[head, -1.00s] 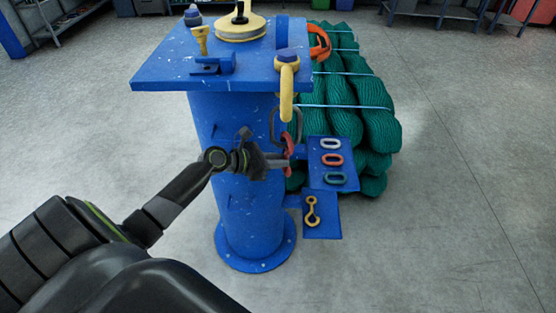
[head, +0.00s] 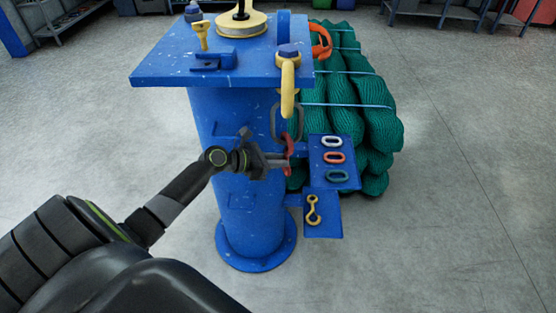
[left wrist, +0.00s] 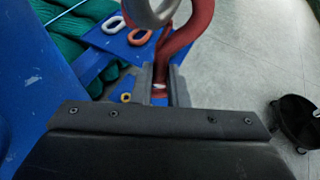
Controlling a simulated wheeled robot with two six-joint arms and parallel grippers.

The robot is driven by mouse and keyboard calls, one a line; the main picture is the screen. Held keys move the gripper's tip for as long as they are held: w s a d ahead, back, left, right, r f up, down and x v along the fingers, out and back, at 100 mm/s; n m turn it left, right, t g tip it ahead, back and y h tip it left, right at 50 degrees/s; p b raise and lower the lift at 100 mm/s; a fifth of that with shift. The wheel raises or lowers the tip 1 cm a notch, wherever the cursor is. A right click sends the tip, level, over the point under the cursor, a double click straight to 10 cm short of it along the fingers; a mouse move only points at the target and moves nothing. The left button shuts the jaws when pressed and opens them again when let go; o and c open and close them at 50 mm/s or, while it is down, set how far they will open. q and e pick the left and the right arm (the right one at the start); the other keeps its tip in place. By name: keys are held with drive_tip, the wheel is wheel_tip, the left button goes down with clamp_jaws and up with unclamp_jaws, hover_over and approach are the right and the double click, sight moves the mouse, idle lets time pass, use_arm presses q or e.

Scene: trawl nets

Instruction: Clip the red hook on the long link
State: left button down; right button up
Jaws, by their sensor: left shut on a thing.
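The grey long link (head: 298,122) hangs below the yellow hook (head: 288,88) at the post's table edge. The red hook (head: 289,146) is at the link's lower end, and it also shows in the left wrist view (left wrist: 190,32). There the grey link (left wrist: 140,12) crosses right beside the red hook at the top. I cannot tell whether the hook passes through the link or only overlaps it. My left gripper (head: 280,162) is shut on the red hook's lower part; its fingers (left wrist: 161,85) show in the left wrist view. My right gripper is out of view.
A blue post (head: 238,190) with a blue tabletop (head: 160,70) stands close behind my left gripper. A side plate (head: 318,178) holds white, orange and teal links. A lower plate (head: 325,228) holds a yellow piece (head: 312,212). Green nets (head: 375,130) lie behind.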

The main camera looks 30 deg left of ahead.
use_arm(q)
drive_tip(key=shift+w+a+f+b, duration=0.15)
drive_tip(key=shift+f+b, duration=0.2)
drive_tip(key=shift+f, duration=0.25)
idle(0.5)
idle(0.5)
drive_tip(key=c, duration=1.3)
unclamp_jaws()
drive_tip(key=shift+c, duration=0.2)
drive_tip(key=shift+f, duration=0.1)
drive_tip(key=v, duration=1.7)
drive_tip(key=shift+r+b, duration=0.2)
drive_tip(key=shift+b, duration=0.25)
